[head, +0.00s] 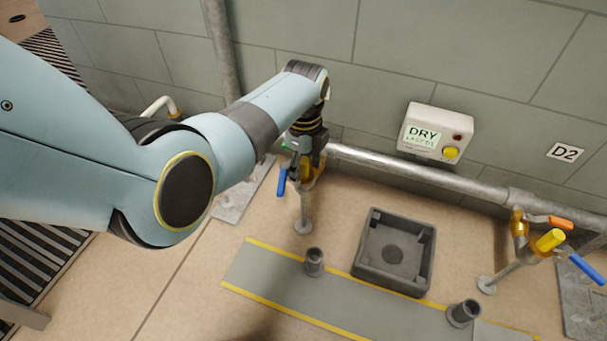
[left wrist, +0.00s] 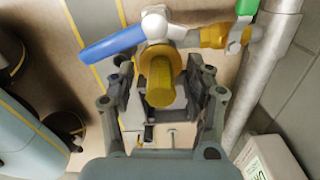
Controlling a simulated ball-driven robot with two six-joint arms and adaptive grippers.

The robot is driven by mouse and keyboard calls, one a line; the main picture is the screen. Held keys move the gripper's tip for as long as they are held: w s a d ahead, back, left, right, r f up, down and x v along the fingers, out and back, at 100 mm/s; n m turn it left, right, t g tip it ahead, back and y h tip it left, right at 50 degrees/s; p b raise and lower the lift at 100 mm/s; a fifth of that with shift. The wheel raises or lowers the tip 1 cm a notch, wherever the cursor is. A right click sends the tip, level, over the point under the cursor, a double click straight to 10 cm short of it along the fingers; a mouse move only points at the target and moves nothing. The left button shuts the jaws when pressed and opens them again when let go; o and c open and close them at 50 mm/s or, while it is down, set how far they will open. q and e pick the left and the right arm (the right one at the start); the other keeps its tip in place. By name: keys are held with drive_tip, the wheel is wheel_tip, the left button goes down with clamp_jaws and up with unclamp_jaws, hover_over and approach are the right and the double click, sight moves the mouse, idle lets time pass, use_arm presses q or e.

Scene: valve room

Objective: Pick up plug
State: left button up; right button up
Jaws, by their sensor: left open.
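A yellow cylindrical plug (left wrist: 160,82) shows in the left wrist view, on a brass valve with a blue lever (left wrist: 112,42). My left gripper (left wrist: 160,74) is open, with one finger on each side of this plug. I cannot tell whether the fingers touch it. In the head view my left gripper (head: 306,158) points down at the left valve and mostly hides that plug; the blue lever (head: 282,181) shows beside it. A second yellow plug (head: 550,240) sits on the right valve in the head view. My right gripper is not in view.
A galvanised pipe (head: 420,172) runs along the wall behind the valves. A dark square tray (head: 427,262) and two grey sockets (head: 314,262) (head: 464,313) stand on the floor. A white box reading DRY (head: 437,132) is on the wall. A green lever (left wrist: 240,22) is near the pipe.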

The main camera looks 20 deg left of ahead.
use_arm(q)
clamp_jaws()
idle(0.3)
drive_tip(key=shift+r, duration=0.15)
